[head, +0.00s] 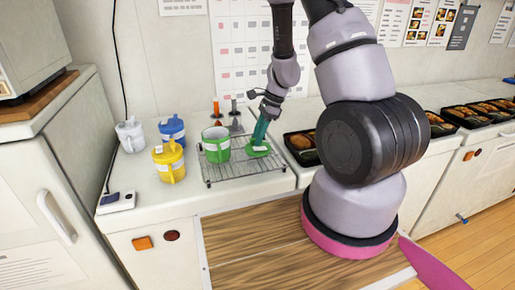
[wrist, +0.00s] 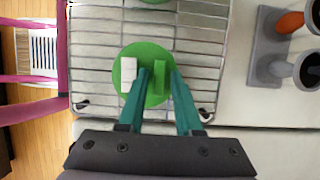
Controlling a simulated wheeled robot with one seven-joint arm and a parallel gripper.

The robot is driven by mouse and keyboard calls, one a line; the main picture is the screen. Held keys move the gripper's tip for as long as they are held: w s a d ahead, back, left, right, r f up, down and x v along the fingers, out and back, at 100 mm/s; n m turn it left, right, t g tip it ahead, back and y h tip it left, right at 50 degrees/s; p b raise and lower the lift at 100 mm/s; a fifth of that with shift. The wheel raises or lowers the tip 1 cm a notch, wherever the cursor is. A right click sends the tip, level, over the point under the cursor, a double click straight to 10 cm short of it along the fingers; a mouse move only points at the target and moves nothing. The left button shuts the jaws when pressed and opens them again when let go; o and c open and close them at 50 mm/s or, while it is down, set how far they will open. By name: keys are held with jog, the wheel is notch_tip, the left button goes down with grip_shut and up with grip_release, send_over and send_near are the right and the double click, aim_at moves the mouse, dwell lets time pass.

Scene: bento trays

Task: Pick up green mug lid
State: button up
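The green mug lid (head: 259,151) lies on the right part of the wire rack (head: 235,173), beside the open-topped green mug (head: 216,151). In the wrist view, the lid (wrist: 141,100) is a round green disc with a raised green grip (wrist: 160,76) and a white block on its left. My gripper (head: 260,140) points down over the lid. In the wrist view, my gripper's teal fingertips (wrist: 159,74) are apart, one on each side of the raised grip. The left finger hides part of the disc. Contact with the lid cannot be made out.
White (head: 131,136), blue (head: 173,130) and yellow (head: 169,162) lidded mugs stand left of the rack. A grey holder with an orange-handled tool (wrist: 290,22) is close to the rack. Black food trays (head: 301,147) stand on the right. A white device (head: 116,202) lies at the counter's front left.

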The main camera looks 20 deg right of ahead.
grip_shut()
